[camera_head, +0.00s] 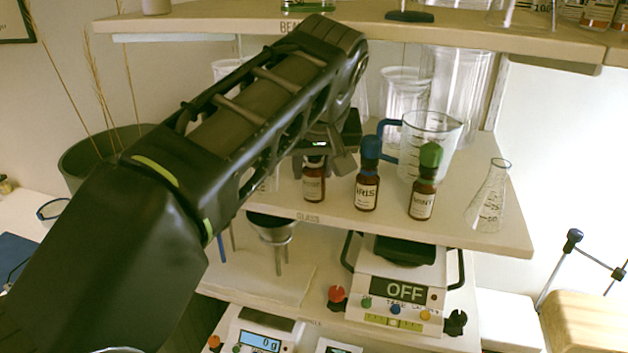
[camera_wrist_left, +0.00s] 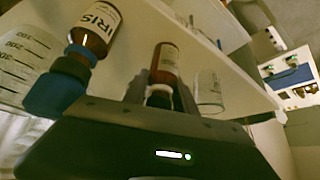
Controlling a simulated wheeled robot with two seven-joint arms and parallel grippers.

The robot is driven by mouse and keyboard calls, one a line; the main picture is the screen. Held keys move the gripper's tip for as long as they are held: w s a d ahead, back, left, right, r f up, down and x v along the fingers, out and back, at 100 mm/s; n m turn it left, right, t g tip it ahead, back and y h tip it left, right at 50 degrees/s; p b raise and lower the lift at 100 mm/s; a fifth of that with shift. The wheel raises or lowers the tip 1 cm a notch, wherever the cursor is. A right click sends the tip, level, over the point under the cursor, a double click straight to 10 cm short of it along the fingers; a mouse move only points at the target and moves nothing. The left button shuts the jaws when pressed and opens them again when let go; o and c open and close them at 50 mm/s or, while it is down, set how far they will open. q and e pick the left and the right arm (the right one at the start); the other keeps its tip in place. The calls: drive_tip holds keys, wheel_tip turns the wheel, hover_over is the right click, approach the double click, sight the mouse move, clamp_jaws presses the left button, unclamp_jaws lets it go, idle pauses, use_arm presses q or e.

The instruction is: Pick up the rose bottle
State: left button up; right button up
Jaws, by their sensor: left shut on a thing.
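My left gripper (camera_head: 328,152) is shut on the cap end of a small brown bottle (camera_head: 313,183) with a white label, at the left end of a row on the middle shelf. I take it for the rose bottle, but its label is not readable. The bottle looks upright, at or very near shelf level; I cannot tell if it touches. The gripper hides most of its cap. In the left wrist view the same bottle (camera_wrist_left: 166,62) sits between the fingers (camera_wrist_left: 160,92). The right gripper is not in view.
The blue-capped IRIS bottle (camera_head: 367,190) stands just right of the held bottle, then the green-capped MINT bottle (camera_head: 422,198). A measuring jug (camera_head: 430,140) stands behind them, a glass flask (camera_head: 488,200) at right. The upper shelf (camera_head: 430,26) runs above my arm.

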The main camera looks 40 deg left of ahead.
use_arm(q)
clamp_jaws()
drive_tip(key=shift+r, duration=0.1)
